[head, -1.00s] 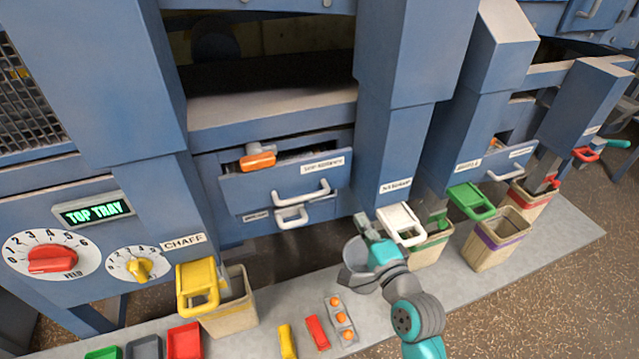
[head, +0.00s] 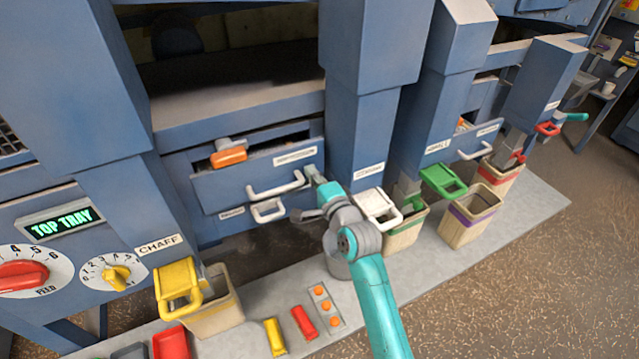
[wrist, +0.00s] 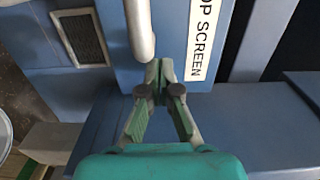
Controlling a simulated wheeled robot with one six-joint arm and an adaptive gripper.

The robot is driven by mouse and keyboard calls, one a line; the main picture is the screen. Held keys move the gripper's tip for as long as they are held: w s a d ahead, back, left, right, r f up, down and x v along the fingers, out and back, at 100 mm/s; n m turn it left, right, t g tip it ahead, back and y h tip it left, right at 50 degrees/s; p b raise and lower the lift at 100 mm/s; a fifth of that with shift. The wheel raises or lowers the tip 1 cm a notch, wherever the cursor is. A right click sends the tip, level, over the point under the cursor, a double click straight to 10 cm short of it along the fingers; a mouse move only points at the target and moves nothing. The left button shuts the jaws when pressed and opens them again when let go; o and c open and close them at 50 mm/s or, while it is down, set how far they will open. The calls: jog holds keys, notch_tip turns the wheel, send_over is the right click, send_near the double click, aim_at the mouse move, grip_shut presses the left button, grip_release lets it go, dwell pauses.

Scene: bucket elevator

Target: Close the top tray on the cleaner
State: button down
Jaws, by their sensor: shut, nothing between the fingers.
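The top tray (head: 225,187) is a blue drawer front with a pale bar handle (head: 275,186). A dark gap shows behind its upper edge, so it stands out from the machine. An orange-ended lever (head: 229,157) sits over its left part. My gripper (head: 313,172) is at the right end of the tray front, beside the handle. In the wrist view the closed fingertips (wrist: 160,68) are at the blue front, between the handle (wrist: 141,32) and a label (wrist: 203,38) ending "OP SCREEN". Nothing is between them. I cannot tell whether they touch the front.
A lower drawer handle (head: 268,211) is just below. A blue column (head: 357,130) stands right of the tray. A white chute flap (head: 377,207), a green flap (head: 444,181) and bins line the floor strip. The display (head: 60,223) reads "TOP TRAY".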

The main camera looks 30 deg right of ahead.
aim_at(307, 164)
jog(key=shift+w, duration=0.45)
jog(key=w, duration=0.5)
jog(key=shift+w, duration=0.15)
jog(key=shift+w+r, duration=0.15)
jog(key=shift+w, duration=0.05)
